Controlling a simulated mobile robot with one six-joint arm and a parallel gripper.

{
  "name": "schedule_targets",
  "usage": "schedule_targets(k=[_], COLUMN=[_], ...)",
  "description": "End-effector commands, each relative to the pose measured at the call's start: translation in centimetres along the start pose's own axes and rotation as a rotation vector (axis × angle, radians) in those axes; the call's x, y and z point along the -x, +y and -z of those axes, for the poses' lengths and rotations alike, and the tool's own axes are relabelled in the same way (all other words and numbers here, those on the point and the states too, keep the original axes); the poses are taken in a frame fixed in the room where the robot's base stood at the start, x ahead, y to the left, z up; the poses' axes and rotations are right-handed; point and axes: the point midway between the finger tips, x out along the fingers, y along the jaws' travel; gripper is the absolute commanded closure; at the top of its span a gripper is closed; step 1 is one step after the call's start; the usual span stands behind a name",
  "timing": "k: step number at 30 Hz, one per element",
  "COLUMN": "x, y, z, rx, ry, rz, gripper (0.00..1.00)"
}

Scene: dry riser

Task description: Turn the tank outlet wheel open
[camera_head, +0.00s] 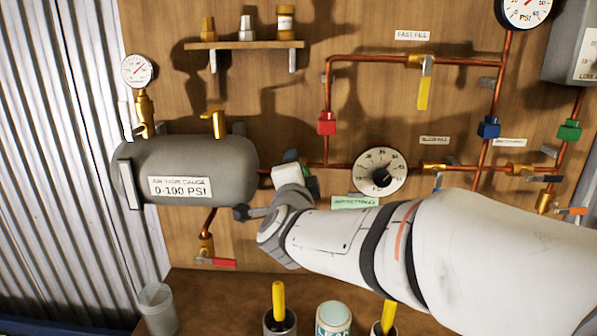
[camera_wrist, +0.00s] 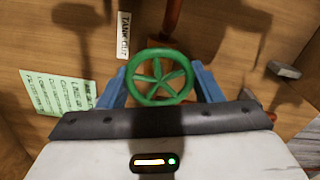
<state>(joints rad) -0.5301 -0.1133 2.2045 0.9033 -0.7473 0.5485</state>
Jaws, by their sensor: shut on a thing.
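The green tank outlet wheel (camera_wrist: 160,76) is a round, spoked handwheel, seen face-on in the wrist view. My gripper (camera_wrist: 161,86) is shut on it, with one blue finger at its left rim and the other at its right rim. A white label (camera_wrist: 124,36), apparently reading TANK OUTLET, is just up and left of the wheel. In the head view the wheel is mostly hidden behind my wrist, right of the grey tank (camera_head: 195,165).
Copper pipes (camera_head: 326,95), a dial gauge (camera_head: 380,171) and a red valve block (camera_head: 327,123) are near my arm. A red-handled valve (camera_head: 215,261) hangs below the tank. Cups with yellow-handled tools (camera_head: 279,300) stand on the bench below. A shelf (camera_head: 245,45) is above.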

Motion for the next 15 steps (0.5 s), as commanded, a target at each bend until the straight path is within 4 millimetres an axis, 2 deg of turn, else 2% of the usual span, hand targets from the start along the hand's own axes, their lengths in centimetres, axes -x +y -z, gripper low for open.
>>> schedule_targets(k=[7, 15], x=[0.01, 0.01], y=[-0.14, -0.1], z=[-0.02, -0.09], rx=[0.181, 0.295], ry=[-0.001, -0.002], rz=[-0.001, -0.002], gripper=[0.64, 0.64])
